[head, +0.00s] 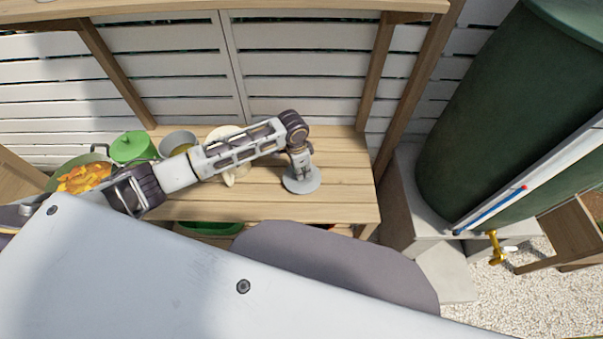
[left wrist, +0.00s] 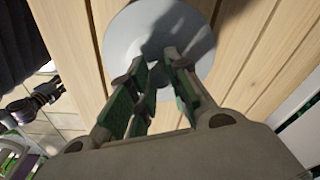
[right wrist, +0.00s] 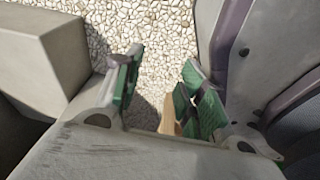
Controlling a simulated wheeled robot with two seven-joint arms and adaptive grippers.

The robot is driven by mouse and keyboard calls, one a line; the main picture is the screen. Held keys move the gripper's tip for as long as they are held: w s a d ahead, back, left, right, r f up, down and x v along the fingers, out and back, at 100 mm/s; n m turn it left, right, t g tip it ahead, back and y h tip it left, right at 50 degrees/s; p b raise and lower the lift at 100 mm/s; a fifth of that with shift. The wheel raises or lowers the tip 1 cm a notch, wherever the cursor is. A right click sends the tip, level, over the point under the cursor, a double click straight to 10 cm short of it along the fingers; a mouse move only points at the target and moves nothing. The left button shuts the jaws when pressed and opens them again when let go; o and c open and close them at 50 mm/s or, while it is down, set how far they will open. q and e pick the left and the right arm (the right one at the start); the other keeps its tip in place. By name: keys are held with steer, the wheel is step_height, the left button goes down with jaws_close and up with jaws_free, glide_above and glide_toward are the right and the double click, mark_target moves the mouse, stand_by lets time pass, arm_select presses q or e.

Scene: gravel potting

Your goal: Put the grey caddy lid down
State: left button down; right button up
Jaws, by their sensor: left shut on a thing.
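The grey caddy lid (head: 312,185) is a round flat disc at the right part of the wooden bench. In the left wrist view the lid (left wrist: 125,45) lies flat against the planks, with a shadow across it. My left gripper (head: 301,172) points down over its middle and is shut on it; the fingers (left wrist: 157,62) hide the part they grip. The lid is level and at or very close to the bench top; I cannot tell whether it touches. My right gripper (right wrist: 163,70) is open and empty, above gravel away from the bench.
The wooden bench (head: 345,205) is bare around the lid. To its left stand a cream container (head: 230,178), a grey pot (head: 177,140), a green-lidded container (head: 132,148) and a green bowl of orange pieces (head: 85,178). A green water barrel (head: 500,110) stands right.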

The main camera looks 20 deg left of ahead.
arm_select(q)
steer(key=shift+f, duration=1)
arm_select(e)
steer(key=shift+w+a+r, duration=0.35)
steer(key=shift+w+a, duration=0.2)
steer(key=shift+w, duration=0.2)
steer(key=shift+s, duration=0.15)
arm_select(q)
steer(key=c, duration=1.3)
jaws_free()
steer(key=shift+f, duration=0.1)
steer(key=shift+c, duration=0.2)
arm_select(e)
steer(key=shift+s+d+f, duration=0.15)
steer(key=shift+d, duration=0.15)
